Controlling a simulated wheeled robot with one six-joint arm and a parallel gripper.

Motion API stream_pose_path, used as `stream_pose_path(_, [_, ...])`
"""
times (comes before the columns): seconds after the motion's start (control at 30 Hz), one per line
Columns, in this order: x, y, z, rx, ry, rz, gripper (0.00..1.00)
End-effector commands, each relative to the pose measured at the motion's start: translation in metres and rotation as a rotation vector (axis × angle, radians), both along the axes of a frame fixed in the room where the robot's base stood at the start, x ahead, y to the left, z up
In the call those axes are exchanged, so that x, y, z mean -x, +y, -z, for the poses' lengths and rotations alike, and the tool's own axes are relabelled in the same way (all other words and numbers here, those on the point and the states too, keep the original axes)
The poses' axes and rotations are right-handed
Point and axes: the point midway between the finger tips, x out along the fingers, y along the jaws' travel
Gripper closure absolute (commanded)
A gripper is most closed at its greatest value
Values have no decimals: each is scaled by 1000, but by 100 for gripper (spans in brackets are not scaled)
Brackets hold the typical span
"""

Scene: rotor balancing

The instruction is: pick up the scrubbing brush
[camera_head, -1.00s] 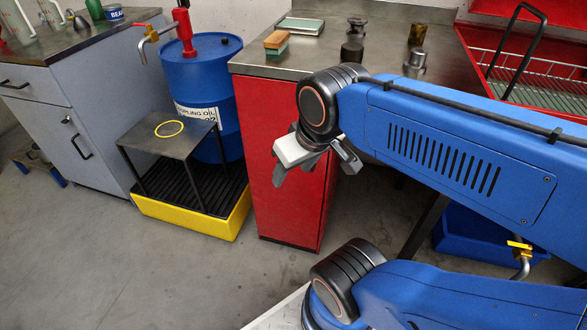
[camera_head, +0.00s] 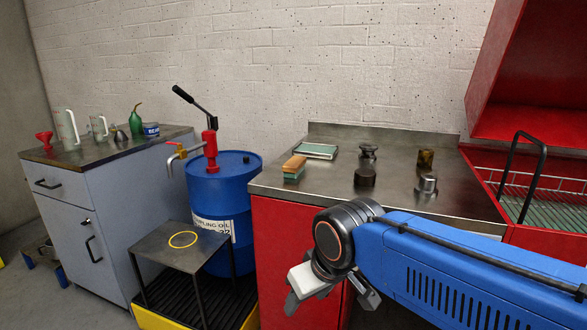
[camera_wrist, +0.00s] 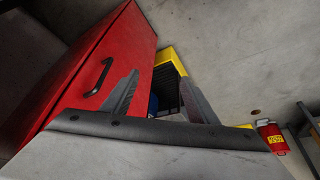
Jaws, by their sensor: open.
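The scrubbing brush (camera_head: 293,167), a wooden block with green bristles below, lies on the left part of the steel worktop over the red cabinet in the head view. My gripper (camera_head: 330,300) is below the worktop's level, in front of the red cabinet and clear of the brush. The wrist view shows its two dark fingers (camera_wrist: 160,92) spread apart with nothing between them. They point down past the red cabinet toward the floor and a yellow-edged tray. The brush does not show in the wrist view.
A shallow tray (camera_head: 316,151) lies behind the brush, and dark metal pieces (camera_head: 366,172) stand to its right. A blue drum (camera_head: 223,200) with a pump and a low stand (camera_head: 182,244) are left of the red cabinet. A wire rack (camera_head: 530,185) is at right.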

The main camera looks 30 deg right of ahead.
Motion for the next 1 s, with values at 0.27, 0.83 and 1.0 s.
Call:
stream_pose_path(0.27, [0, 0, 0, 0, 0, 0, 47])
stream_pose_path(0.83, [-80, -21, -118, 75, 98, -134, 0])
stream_pose_path(1.0, [-123, -36, -172, 104, 152, -213, 0])
